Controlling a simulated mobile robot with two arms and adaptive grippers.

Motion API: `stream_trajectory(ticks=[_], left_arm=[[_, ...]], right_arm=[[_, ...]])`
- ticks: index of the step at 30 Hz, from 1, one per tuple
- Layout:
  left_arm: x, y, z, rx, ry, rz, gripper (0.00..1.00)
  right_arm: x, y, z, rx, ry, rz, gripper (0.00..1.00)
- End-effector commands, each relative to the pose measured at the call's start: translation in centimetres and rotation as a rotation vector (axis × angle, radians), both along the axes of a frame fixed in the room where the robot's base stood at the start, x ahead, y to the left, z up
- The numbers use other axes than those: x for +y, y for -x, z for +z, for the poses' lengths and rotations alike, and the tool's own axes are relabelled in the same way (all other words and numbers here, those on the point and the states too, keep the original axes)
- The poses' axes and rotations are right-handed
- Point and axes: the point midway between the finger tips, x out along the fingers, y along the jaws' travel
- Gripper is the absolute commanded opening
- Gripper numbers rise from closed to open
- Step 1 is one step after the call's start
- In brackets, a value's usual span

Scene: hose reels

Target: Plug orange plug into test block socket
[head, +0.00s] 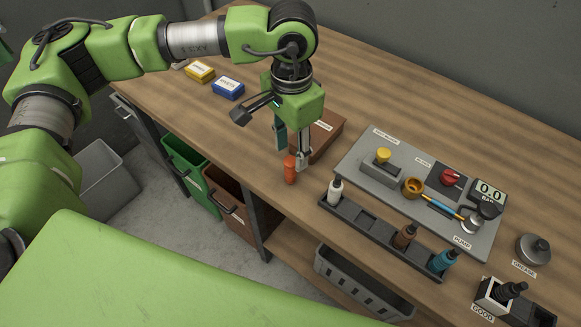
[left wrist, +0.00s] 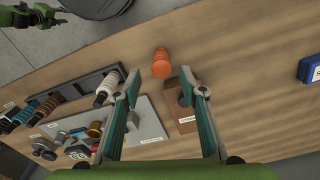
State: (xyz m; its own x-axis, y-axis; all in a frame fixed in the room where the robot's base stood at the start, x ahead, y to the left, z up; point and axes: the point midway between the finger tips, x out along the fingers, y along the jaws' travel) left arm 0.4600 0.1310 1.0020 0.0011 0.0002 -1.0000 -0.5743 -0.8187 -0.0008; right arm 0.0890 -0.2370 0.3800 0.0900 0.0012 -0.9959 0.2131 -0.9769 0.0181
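The orange plug (head: 290,169) stands on the wooden bench near its front edge; the left wrist view shows it (left wrist: 161,62) just beyond and between my fingertips. My left gripper (head: 291,156) points down above and behind the plug. In the left wrist view its fingers (left wrist: 158,82) are apart with nothing between them. The test block (head: 378,172) is a grey block on a grey plate to the right, with a yellow piece (head: 383,155) on top. Its socket opening cannot be made out. A green arm part shows small at the left wrist view's upper left; whether its gripper is open is unclear.
A dark rack (head: 375,232) holds white, brown and teal plugs along the front edge. The grey plate (head: 355,150) also carries a red knob (head: 450,177), gauge (head: 488,190) and pump. Bins stand below the bench.

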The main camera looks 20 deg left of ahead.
Motion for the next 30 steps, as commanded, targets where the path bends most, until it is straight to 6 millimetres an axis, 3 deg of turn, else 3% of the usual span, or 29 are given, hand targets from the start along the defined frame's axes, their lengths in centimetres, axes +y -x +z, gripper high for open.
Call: stream_trajectory(ticks=[6,10,19,24,30], left_arm=[[0.2,-0.2,-2.6,0.007,-0.002,0.002,0.38],[0.1,-0.2,-4.4,0.004,-0.001,0.002,0.38],[0.1,-0.3,-5.1,0.001,0.0,0.001,0.38],[0.1,-0.3,-5.1,0.001,0.0,0.001,0.0],[0.1,-0.3,-5.1,0.001,0.0,0.001,0.0]], right_arm=[[0.1,0.0,2.1,0.0,-0.001,-0.001,0.34],[0.2,0.0,2.3,-0.001,-0.002,-0.001,0.34],[0.4,0.0,2.3,0.0,-0.004,-0.002,0.34],[0.4,0.0,2.3,-0.001,-0.004,-0.002,0.34],[0.4,0.0,2.3,-0.001,-0.004,-0.002,0.34]])
